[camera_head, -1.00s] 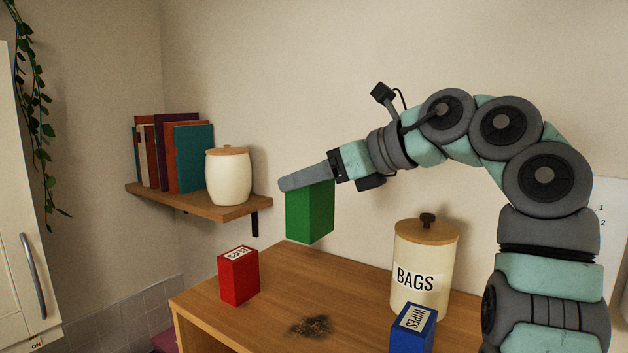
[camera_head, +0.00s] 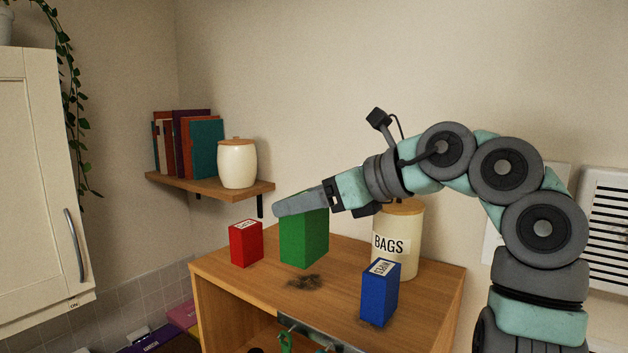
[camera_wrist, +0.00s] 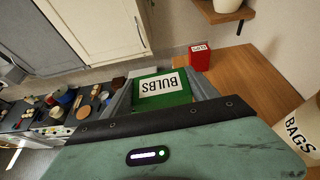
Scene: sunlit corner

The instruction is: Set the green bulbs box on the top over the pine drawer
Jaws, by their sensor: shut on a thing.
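The green bulbs box (camera_head: 304,240) is upright in my gripper (camera_head: 283,209), which is shut on its upper part. It is at the wooden unit's top (camera_head: 335,258), behind a dark smudge. I cannot tell whether its base touches the wood. In the wrist view the box (camera_wrist: 162,98) shows its white BULBS label between my fingers (camera_wrist: 160,92). The pine unit has an open front below its top, with a grey strip (camera_head: 318,332) and small green things there; a drawer is not clearly visible.
On the top, a red box (camera_head: 246,244) stands left of the green box, a blue wipes box (camera_head: 380,293) front right, and a BAGS canister (camera_head: 398,248) behind it. A wall shelf (camera_head: 215,190) holds books and a cream jar (camera_head: 237,164). The smudge (camera_head: 305,282) lies front centre.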

